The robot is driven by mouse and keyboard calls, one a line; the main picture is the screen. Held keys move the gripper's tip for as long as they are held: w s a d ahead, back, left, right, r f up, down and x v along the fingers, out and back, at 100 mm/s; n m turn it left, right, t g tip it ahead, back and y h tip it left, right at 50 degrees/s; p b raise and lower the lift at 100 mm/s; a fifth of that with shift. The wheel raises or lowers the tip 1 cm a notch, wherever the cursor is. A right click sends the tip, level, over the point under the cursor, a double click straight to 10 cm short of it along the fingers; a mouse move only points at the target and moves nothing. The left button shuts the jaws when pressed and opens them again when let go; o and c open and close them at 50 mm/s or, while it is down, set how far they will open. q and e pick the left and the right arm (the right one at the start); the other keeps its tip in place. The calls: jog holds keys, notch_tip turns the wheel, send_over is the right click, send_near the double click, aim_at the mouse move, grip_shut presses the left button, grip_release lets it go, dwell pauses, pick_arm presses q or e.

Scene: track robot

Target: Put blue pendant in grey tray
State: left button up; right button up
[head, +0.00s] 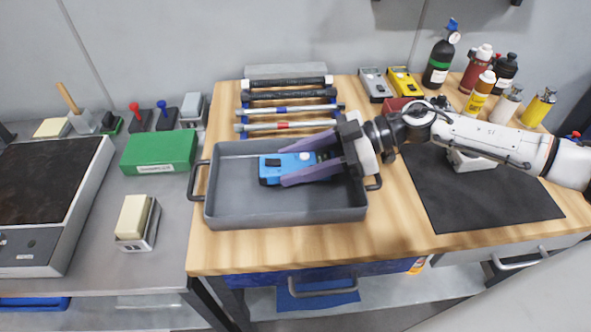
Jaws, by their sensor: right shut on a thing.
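The blue pendant (271,168) is a small blue box with dark parts, seen in the head view within the outline of the grey tray (235,213). The tray is a rectangular pan with dark handles on the wooden bench. My right gripper (284,169) comes in from the right, and its two long purple-grey fingers are shut on the blue pendant, one along its upper side and one along its lower side. The fingers hide part of the pendant. I cannot tell whether the pendant touches the tray floor. My left gripper is not in view.
Several rods lie on a rack (243,109) behind the tray. A grey meter (375,85), a yellow meter (404,83) and several bottles stand at the back right. A black mat (480,205) lies right. A green box (160,152) sits left on the metal bench.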

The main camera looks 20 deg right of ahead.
notch_tip(320, 180, down, 2)
jog(key=shift+f, duration=0.15)
jog(key=o, duration=1.3)
jog(key=shift+c, duration=0.2)
jog(key=b+v, duration=0.1)
jog(key=v, duration=1.1)
jog(key=shift+w, duration=0.1)
